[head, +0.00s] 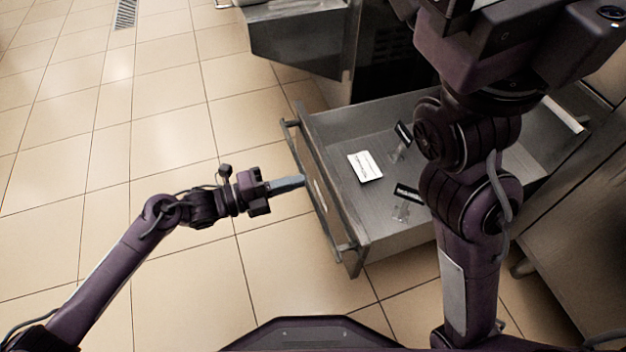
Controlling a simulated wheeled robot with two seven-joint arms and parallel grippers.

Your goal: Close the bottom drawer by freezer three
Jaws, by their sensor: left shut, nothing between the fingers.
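The bottom drawer (393,232) is a grey metal drawer standing open, with a bar handle (315,190) along its front on the left side. My left gripper (303,181) is shut and empty, its fingertips at the drawer's front near the handle. I cannot tell whether they touch it. My right arm rises in front of the drawer and hides part of its inside. The right gripper's fingers are not visible.
Inside the drawer lie a white card (365,166) and small dark-labelled items (407,193). A metal cabinet (575,230) stands at the right, and another metal unit (300,42) is at the top. The tiled floor (110,150) on the left is clear, with a drain grate (125,14).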

